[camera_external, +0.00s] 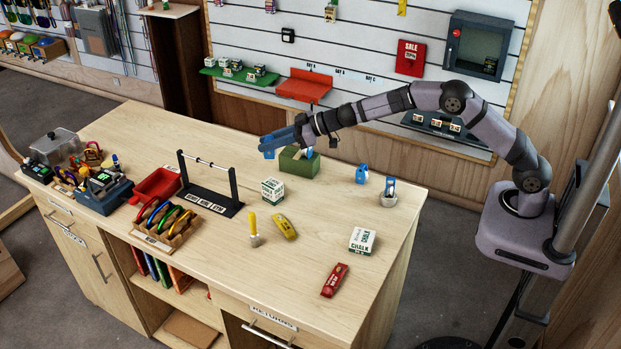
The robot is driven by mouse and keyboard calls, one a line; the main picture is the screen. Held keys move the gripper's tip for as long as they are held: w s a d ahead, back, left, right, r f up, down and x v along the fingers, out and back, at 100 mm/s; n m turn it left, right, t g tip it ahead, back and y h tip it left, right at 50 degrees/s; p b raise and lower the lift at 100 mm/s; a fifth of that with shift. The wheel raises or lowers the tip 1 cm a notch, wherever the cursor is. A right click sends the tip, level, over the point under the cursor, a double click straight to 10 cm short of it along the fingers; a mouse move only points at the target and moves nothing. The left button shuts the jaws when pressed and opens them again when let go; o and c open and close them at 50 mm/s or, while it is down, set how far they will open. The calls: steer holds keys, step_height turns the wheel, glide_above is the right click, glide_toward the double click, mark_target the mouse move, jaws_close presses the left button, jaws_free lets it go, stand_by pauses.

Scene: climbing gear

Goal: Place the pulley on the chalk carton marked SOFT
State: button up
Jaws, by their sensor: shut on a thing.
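My gripper (279,142) reaches leftward over the back of the counter. It is shut on a small blue thing (268,152), which looks like the pulley, at its tip, beside the green box. The fingers are too small to see clearly. One white and green chalk carton (272,190) stands upright near the middle of the counter. Another chalk carton (362,241) lies at the right. The small print on both is too small to read, so I cannot tell which says SOFT.
A green open box (299,161) with something blue in it is just below my gripper. A black bar stand (211,200), yellow items (284,226) and a red packet (334,280) occupy the counter.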

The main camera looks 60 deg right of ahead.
mark_target(270, 155)
steer(key=shift+m+t+h, duration=0.3)
steer(key=shift+m+h, duration=0.1)
step_height(270, 155, down, 5)
steer(key=shift+r+b, duration=0.1)
steer(key=shift+b, duration=0.8)
steer(key=shift+f, duration=2.55)
steer(key=shift+f, duration=0.1)
steer(key=shift+f, duration=0.15)
steer(key=o, duration=1.1)
